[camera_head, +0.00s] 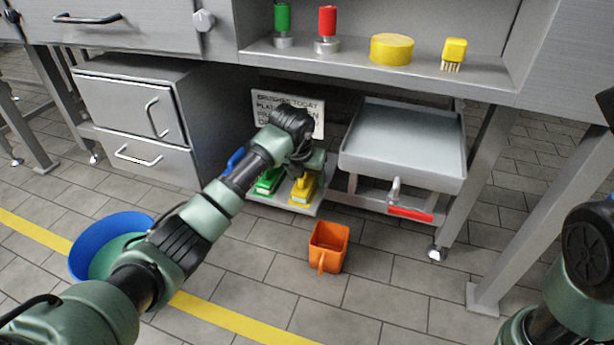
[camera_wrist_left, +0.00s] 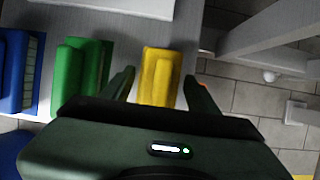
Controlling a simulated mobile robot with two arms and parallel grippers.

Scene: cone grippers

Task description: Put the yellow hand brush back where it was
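A yellow brush (camera_head: 301,192) lies on a low grey board under the counter, at the right end of a row with a green brush (camera_head: 268,181) and a blue brush (camera_head: 234,160). My left gripper (camera_head: 304,172) is over the yellow brush. In the left wrist view its fingers (camera_wrist_left: 160,84) are apart, one on each side of the yellow brush (camera_wrist_left: 161,72), with small gaps showing. The green brush (camera_wrist_left: 82,65) and blue brush (camera_wrist_left: 16,70) are to the left. Another yellow brush (camera_head: 453,54), bristles down, stands on the upper shelf. My right gripper is out of view.
A sign (camera_head: 268,103) behind the row is partly hidden by my left arm. A grey tray cart (camera_head: 403,140) stands close on the right.

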